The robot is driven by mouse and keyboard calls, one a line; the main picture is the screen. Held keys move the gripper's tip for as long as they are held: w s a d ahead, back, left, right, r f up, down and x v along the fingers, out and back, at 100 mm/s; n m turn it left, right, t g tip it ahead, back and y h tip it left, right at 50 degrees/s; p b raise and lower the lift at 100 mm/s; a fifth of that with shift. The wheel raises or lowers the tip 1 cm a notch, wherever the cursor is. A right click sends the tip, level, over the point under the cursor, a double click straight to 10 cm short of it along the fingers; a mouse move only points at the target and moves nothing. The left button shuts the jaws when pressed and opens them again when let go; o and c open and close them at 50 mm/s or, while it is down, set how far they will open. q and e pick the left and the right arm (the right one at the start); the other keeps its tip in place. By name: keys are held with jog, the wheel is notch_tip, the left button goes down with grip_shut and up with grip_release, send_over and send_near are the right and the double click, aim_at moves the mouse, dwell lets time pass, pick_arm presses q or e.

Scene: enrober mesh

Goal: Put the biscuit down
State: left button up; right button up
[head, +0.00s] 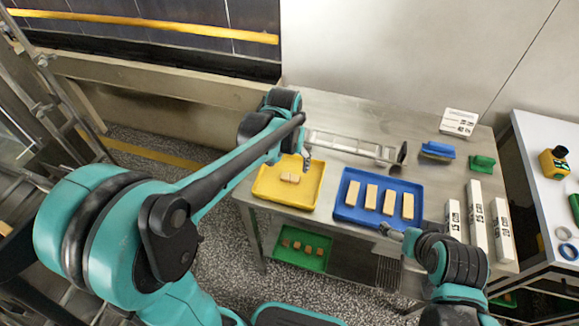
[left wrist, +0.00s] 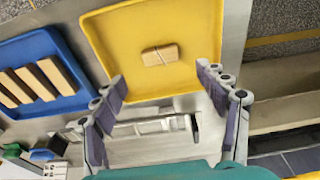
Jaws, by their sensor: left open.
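A pale tan biscuit (head: 290,177) lies flat in the yellow tray (head: 262,188), near its middle. In the left wrist view the biscuit (left wrist: 160,55) has a thin light line across it, and bare yellow tray (left wrist: 125,40) surrounds it. My left gripper (head: 307,162) is over the tray's right back part in the head view. In the left wrist view its two fingers (left wrist: 160,88) are spread wide, with nothing between them and the biscuit apart from them. My right gripper (head: 385,230) is by the front edge of the blue tray; its jaws are too small to read.
The blue tray (head: 345,212) holds several biscuits in a row. A metal frame (head: 345,147) lies behind the trays. A blue brush (head: 437,150), a green block (head: 482,163) and white labelled bars (head: 477,215) are at right. A green tray (head: 285,262) sits below.

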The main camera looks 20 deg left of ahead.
pick_arm(q)
notch_tip(320, 180, up, 5)
jog(key=p, duration=0.1)
jog(key=s+a+t, duration=0.2)
jog(key=s+t, duration=0.3)
jog(key=s, duration=1)
jog(key=shift+s+a+r, duration=0.15)
jog(key=shift+a+r, duration=0.1)
jog(key=shift+a, duration=0.15)
jog(key=shift+f, duration=0.1)
jog(key=shift+f+b, duration=0.3)
jog(key=shift+b, duration=0.05)
